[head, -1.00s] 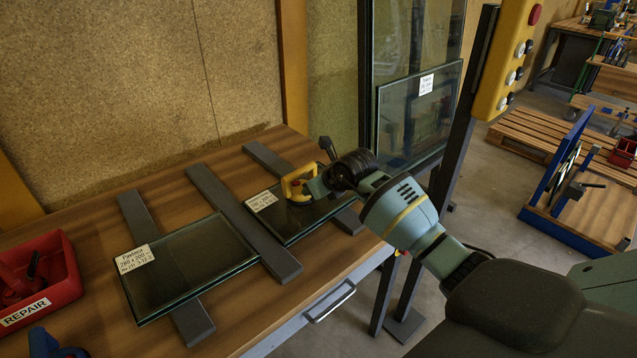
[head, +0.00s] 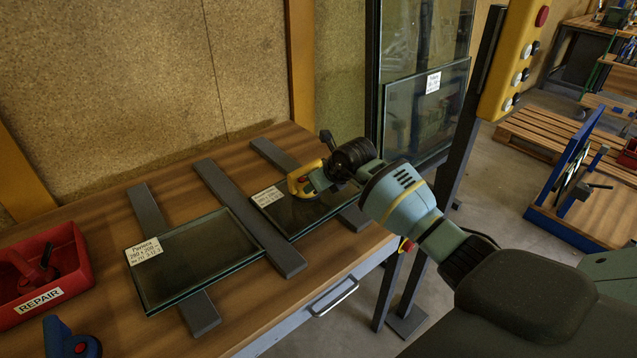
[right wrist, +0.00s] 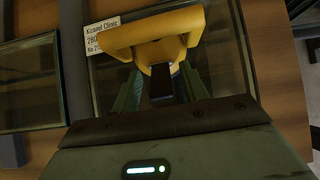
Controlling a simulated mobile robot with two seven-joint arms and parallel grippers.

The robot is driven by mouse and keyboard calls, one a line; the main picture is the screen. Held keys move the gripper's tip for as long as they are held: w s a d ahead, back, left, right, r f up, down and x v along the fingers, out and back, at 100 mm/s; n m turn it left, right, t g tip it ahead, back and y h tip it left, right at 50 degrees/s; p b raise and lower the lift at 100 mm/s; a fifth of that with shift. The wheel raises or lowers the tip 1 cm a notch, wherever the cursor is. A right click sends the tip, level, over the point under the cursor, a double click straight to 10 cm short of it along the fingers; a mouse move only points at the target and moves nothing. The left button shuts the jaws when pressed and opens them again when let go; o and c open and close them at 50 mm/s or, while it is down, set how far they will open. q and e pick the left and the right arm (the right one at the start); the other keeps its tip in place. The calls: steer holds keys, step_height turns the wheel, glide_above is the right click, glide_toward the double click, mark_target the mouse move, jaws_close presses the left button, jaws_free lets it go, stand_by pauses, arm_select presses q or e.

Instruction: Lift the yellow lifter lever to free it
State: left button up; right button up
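A yellow lifter (head: 299,184) stands on the right-hand glass pane (head: 312,212) on the bench. In the right wrist view, its thick yellow handle (right wrist: 150,33) spans the top. A yellow bracket with a dark end (right wrist: 161,86) points down from it toward my palm. My right gripper (head: 320,180) is right at the lifter. In the wrist view, its green fingers (right wrist: 162,88) stand apart on either side of the dark end, with what look like gaps. The fingertips are partly hidden under the yellow part. My left gripper is not in view.
Another labelled pane (head: 190,262) lies left on dark bars (head: 245,215). A red REPAIR bin (head: 40,280) and a blue tool (head: 70,340) are at far left. A dark post with a yellow button box (head: 513,60) stands right of the bench. Upright glass (head: 425,115) is behind.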

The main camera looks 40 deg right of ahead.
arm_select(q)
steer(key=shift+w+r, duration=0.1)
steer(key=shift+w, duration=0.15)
arm_select(e)
steer(key=shift+s+r, duration=0.2)
steer(key=shift+r, duration=0.05)
arm_select(q)
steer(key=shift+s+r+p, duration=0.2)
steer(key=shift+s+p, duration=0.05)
steer(key=shift+p, duration=0.05)
arm_select(e)
steer(key=v, duration=0.7)
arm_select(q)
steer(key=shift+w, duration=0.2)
